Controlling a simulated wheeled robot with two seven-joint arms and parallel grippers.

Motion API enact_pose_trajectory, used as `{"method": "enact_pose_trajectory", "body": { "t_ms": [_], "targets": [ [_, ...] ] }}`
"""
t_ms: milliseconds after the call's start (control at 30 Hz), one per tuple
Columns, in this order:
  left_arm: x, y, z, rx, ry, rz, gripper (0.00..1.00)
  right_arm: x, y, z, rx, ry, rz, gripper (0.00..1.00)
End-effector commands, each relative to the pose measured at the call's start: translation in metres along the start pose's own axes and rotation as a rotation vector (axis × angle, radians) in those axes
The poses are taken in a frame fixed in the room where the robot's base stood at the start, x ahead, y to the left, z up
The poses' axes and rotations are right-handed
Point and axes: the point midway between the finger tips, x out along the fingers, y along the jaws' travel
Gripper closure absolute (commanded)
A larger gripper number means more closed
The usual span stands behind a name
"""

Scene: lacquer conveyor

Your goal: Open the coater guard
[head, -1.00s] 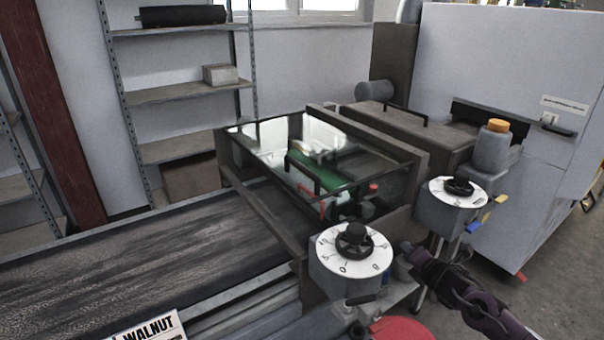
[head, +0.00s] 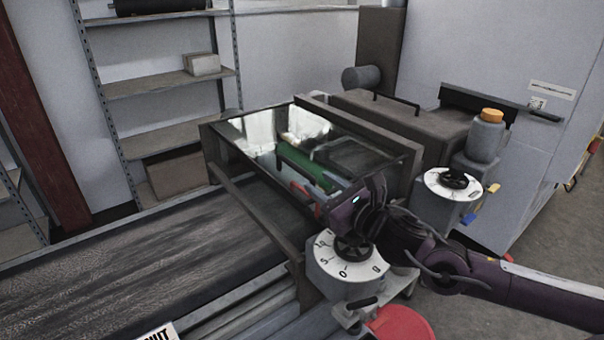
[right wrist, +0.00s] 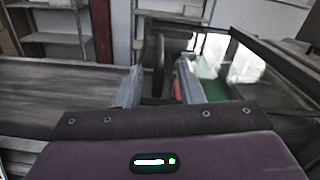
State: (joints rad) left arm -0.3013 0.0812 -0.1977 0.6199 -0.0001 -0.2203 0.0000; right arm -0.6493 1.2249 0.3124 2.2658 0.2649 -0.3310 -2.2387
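The coater guard (head: 340,155) is a clear, reflective lid lying flat and closed over the dark coater. My right gripper (head: 328,204) is at the guard's near right corner, in front of the handle's near end. Its fingers are mostly hidden in the head view. In the right wrist view the two grey fingers (right wrist: 160,82) stand apart, with a dark upright bar (right wrist: 158,58), seemingly the handle, in the gap. I cannot tell whether they touch it. My left gripper is out of view.
A white dial (head: 345,258) is just below my right wrist, and a second dial (head: 440,184) is to the right. A bottle with an orange cap (head: 486,135) stands behind it. The dark conveyor belt (head: 120,265) runs left. A red round thing (head: 400,325) is at the front.

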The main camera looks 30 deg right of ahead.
Motion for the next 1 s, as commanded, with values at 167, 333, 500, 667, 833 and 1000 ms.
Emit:
{"method": "enact_pose_trajectory", "body": {
  "t_ms": [167,333,500,667,833,1000],
  "targets": [
    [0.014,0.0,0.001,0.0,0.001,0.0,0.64,0.017,0.003,-0.007,-0.004,-0.005,0.004,0.66],
    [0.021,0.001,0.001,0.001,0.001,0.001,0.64,0.029,-0.001,-0.005,0.002,-0.005,-0.006,0.66],
    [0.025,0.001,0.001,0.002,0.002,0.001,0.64,0.037,-0.002,-0.005,0.002,-0.005,-0.008,0.66],
    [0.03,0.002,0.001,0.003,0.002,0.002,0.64,0.045,-0.001,-0.005,0.003,-0.005,-0.005,0.66],
    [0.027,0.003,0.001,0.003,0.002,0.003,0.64,0.056,-0.003,-0.001,0.008,-0.004,-0.009,0.66],
    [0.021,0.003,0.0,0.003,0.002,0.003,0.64,0.067,-0.003,-0.003,0.006,-0.003,-0.009,0.66]
  ]
}}
